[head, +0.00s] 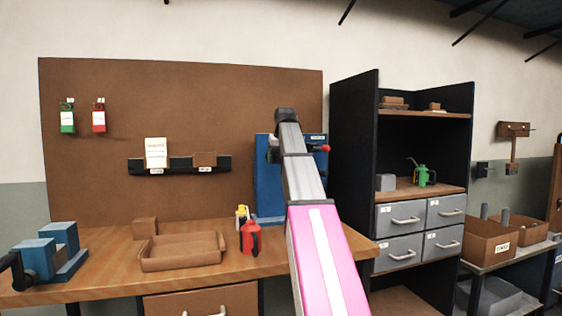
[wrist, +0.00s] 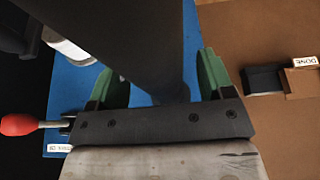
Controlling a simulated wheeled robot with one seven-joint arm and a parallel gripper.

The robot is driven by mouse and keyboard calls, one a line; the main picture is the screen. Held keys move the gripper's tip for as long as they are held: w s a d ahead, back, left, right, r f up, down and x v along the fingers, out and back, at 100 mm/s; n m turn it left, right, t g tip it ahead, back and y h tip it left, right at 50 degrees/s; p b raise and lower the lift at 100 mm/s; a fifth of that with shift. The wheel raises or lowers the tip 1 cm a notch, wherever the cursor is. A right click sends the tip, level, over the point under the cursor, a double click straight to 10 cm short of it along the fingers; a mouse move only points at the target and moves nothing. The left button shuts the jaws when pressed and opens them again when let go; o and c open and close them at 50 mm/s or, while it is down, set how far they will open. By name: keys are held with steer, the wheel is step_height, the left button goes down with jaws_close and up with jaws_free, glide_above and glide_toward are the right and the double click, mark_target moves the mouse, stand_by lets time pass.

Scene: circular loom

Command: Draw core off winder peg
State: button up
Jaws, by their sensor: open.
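The winder shows as a blue panel (head: 268,178), mostly hidden behind my arm in the head view. The panel also fills much of the wrist view (wrist: 90,125). A dark, thick round piece (wrist: 130,40) runs out from the panel towards the camera, narrowing at its far end. I cannot tell whether it is the core or the bare peg. My gripper (wrist: 160,82) is open, its green fingers on either side of this piece's far end. Contact is not clear. The lever with a red knob (wrist: 18,124) sticks out at the panel's side.
A dark rack marked DONE (wrist: 262,79) is beside the panel. On the bench are a brown tray (head: 182,252), a red bottle (head: 250,238) and a blue fixture (head: 48,250). A dark cabinet (head: 352,150) with grey drawers stands close on the right.

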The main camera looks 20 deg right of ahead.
steer(key=c, duration=1.1)
steer(key=shift+s, duration=0.6)
